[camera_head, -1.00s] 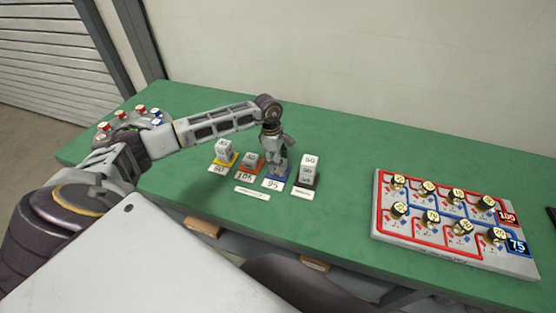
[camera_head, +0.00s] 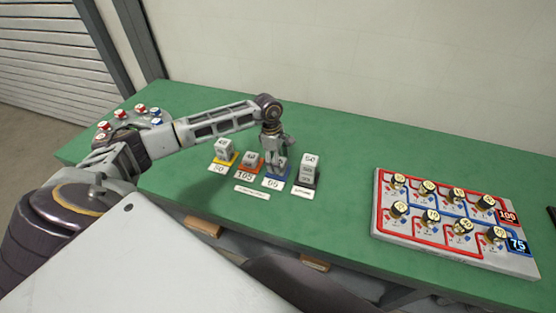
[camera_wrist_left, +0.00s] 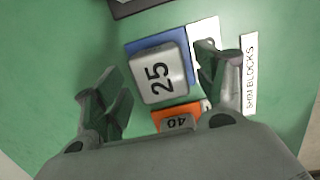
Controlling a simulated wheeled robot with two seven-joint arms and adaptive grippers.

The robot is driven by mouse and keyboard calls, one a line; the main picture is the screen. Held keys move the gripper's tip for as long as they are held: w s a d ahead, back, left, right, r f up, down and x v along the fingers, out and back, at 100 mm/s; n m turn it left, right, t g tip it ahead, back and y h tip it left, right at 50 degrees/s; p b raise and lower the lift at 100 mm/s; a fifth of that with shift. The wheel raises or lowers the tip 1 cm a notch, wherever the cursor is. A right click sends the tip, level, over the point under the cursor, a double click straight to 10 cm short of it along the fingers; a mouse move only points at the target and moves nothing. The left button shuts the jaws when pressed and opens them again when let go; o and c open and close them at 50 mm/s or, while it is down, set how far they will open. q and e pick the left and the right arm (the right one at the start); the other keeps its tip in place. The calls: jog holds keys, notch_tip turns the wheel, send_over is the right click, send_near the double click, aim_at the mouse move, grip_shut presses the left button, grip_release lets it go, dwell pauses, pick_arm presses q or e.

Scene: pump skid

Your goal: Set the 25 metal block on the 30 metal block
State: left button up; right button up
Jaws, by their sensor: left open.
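The 25 metal block (camera_wrist_left: 160,78) sits on the blue pad (camera_wrist_left: 135,47) in the left wrist view, its numbered top facing the camera. My left gripper (camera_head: 276,160) is open above the blue pad, with one finger on each side of the 25 block and a visible gap on the left. In the head view the fingers partly hide this block. I cannot tell whether another block lies under it. I cannot make out a 30 marking for certain; the block on the yellow pad (camera_head: 223,147) is too small to read. My right gripper is not in view.
A block marked 40 (camera_wrist_left: 178,123) sits on the orange pad beside the blue one. A block stack (camera_head: 310,167) stands close on the right. Number cards lie in front of the pads. A board with several knobs (camera_head: 450,222) lies at the right; the green table between is clear.

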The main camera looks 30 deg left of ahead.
pick_arm(q)
jog(key=shift+r, duration=0.15)
notch_tip(320, 180, up, 12)
jog(key=a, duration=0.1)
jog(key=shift+s+a+b, duration=0.2)
jog(key=shift+a+b, duration=0.2)
jog(key=shift+b, duration=0.05)
dwell(0.9)
